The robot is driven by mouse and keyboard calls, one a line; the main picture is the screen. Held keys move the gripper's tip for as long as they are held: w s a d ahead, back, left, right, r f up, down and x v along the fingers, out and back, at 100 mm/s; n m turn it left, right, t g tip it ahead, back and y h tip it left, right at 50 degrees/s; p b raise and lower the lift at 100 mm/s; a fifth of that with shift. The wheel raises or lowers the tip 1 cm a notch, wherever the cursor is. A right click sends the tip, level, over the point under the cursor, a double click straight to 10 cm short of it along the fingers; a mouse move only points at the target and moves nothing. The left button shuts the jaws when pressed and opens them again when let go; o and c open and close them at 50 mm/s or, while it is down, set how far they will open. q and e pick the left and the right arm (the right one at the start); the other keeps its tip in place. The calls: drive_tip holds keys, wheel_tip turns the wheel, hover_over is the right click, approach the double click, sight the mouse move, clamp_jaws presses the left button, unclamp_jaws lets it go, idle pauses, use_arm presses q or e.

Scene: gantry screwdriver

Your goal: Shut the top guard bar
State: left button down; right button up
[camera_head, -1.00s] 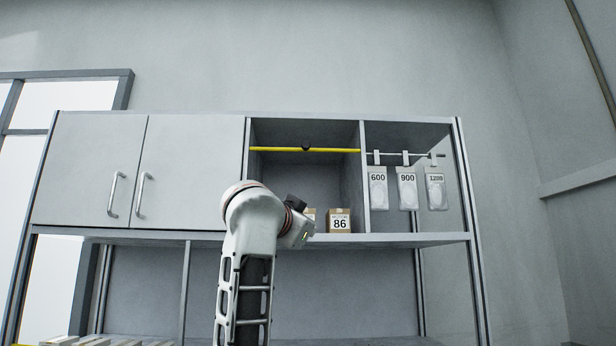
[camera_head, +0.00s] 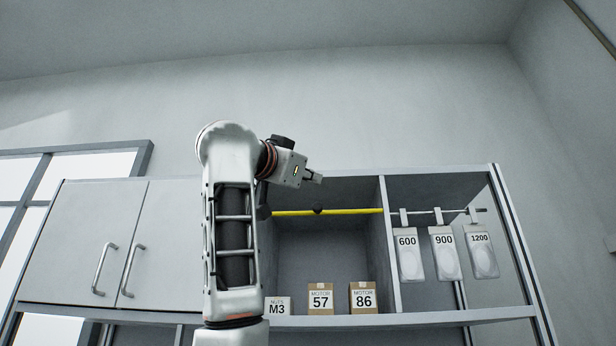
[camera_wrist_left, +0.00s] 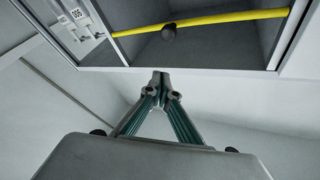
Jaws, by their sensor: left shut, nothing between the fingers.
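The yellow guard bar (camera_head: 345,211) runs across the upper part of the open middle compartment, with a dark round knob (camera_head: 318,210) on it. In the left wrist view the bar (camera_wrist_left: 225,19) and its knob (camera_wrist_left: 168,33) show beyond the fingers. My left gripper (camera_wrist_left: 160,76) is shut and empty, its fingertips meeting short of the shelf edge, apart from the bar. In the head view the left gripper (camera_head: 318,178) is raised above the bar's height near the cabinet top, and my arm hides the bar's left end. My right gripper is not in view.
Boxes marked M3 (camera_head: 278,306), 57 (camera_head: 320,298) and 86 (camera_head: 362,297) stand on the shelf below the bar. Hanging packs (camera_head: 444,253) are on a rod at right. Closed cabinet doors (camera_head: 85,240) are at left. Open room lies above the cabinet.

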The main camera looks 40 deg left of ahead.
use_arm(q)
wheel_tip(320, 180, up, 2)
drive_tip(key=p, duration=0.3)
hover_over(318, 210)
drive_tip(key=s+d, duration=0.1)
drive_tip(key=d, duration=0.2)
drive_tip(key=f, duration=0.1)
drive_tip(key=a+f+b, duration=0.1)
drive_tip(key=a+f, duration=0.1)
drive_tip(key=shift+s+f, duration=0.35)
drive_tip(key=shift+f, duration=0.05)
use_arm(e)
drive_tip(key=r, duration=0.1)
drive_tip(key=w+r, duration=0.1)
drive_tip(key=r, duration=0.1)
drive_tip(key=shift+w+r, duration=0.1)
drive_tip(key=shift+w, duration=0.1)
